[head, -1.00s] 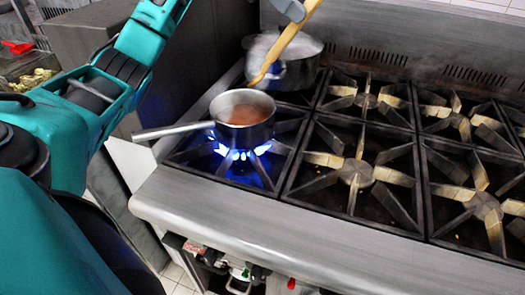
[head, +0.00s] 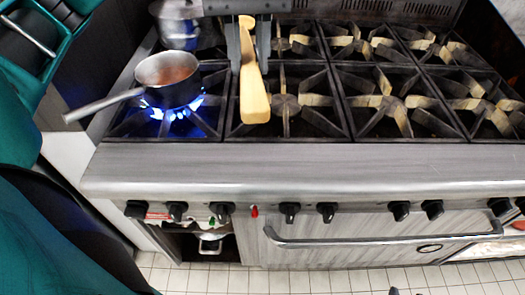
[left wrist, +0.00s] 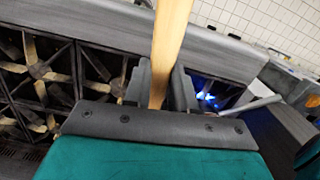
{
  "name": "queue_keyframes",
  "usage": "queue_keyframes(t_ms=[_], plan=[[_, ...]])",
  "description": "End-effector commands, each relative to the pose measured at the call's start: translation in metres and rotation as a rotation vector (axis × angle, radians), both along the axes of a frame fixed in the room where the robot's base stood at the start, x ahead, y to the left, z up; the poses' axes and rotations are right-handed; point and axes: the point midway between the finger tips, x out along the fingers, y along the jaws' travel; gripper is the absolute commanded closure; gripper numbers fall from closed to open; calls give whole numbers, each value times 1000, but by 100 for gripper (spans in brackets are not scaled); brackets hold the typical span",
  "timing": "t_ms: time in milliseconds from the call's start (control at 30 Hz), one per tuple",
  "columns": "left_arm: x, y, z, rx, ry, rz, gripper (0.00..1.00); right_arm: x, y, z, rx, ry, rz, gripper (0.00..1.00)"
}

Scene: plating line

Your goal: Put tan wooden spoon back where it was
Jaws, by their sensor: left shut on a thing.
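The tan wooden spoon (head: 253,95) is in my left gripper (head: 248,45), in the upper middle of the head view. The gripper is shut on it, with a finger on each side. The spoon points down and toward the front, in front of the stove grates in the picture. In the left wrist view the spoon (left wrist: 171,40) rises between the two fingers (left wrist: 160,85) and runs out of the top edge. My right gripper is not in view.
A saucepan (head: 168,100) with reddish-brown contents sits on a lit burner with blue flame, its handle out to the left. A larger pot (head: 180,32) stands behind it, partly cut off. The other burners (head: 390,100) are empty. Knobs and an oven handle (head: 380,241) line the stove front.

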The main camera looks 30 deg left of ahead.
Motion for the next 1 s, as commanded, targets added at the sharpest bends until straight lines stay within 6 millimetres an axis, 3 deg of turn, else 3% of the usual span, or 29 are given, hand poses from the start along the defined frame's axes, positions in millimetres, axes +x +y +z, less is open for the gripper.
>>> queue_keyframes(t_ms=[367,467,500,767,1000], plan=[[-14,2,-27,41,-57,-95,100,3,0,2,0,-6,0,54],[-15,2,-44,40,-54,-95,100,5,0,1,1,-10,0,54],[-15,2,-61,40,-54,-94,100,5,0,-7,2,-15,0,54],[-15,2,-131,39,-56,-93,100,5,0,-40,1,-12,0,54],[-14,3,-164,40,-60,-91,100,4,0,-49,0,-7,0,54]])
